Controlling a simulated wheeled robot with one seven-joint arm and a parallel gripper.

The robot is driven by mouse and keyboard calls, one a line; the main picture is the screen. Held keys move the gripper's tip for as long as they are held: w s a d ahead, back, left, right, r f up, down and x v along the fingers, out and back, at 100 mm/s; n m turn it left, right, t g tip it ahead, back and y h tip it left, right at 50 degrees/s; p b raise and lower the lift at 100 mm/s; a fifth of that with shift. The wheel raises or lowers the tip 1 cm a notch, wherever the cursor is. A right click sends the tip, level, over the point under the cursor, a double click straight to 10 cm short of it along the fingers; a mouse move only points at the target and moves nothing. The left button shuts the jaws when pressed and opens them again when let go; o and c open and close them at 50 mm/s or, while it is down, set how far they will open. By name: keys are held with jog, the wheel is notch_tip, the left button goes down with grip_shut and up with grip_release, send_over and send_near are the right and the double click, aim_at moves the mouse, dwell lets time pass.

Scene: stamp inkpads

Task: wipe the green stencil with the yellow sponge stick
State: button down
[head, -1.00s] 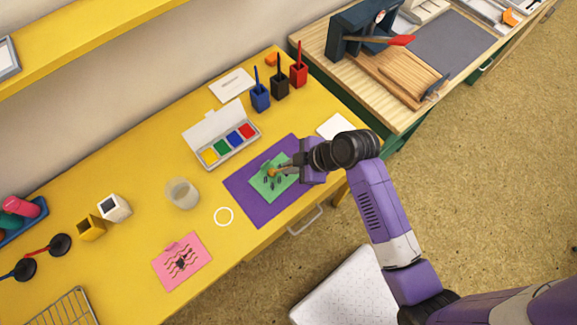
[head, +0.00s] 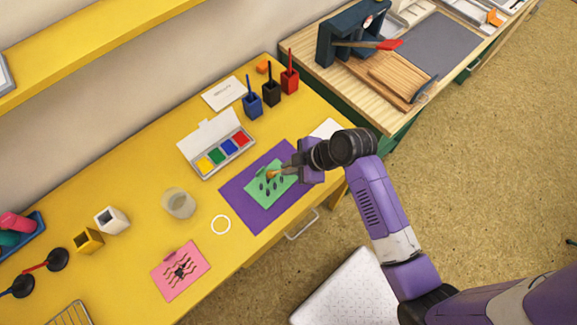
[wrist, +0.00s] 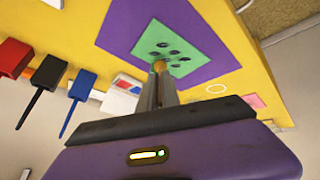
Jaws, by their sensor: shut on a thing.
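The green stencil (head: 270,186) lies on a purple mat (head: 236,204) on the yellow table. It carries several dark oval marks or holes and also shows in the wrist view (wrist: 188,38). My gripper (head: 296,170) is at the right side of the stencil, shut on the sponge stick (head: 273,175). The stick's yellow-orange tip (wrist: 159,66) is over the stencil's edge area in the wrist view; I cannot tell whether it touches. The stick's rear part is hidden by my gripper.
An open inkpad box (head: 225,150) with four-colour pads is behind the mat. Blue, black and red holders (head: 271,95) stand at the back. A glass (head: 179,203), a white ring (head: 221,224) and a pink stencil (head: 180,270) lie left. A white card (head: 327,128) is behind my gripper.

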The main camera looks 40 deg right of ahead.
jog(key=shift+s+a+p, duration=0.55)
jog(key=shift+s+a, duration=0.8)
jog(key=shift+s, duration=0.2)
jog(key=shift+f, duration=0.45)
jog(key=shift+a, duration=0.65)
jog(key=shift+a, duration=0.1)
jog(key=shift+s+a, duration=0.1)
jog(key=shift+a, duration=0.35)
jog(key=shift+d, duration=0.1)
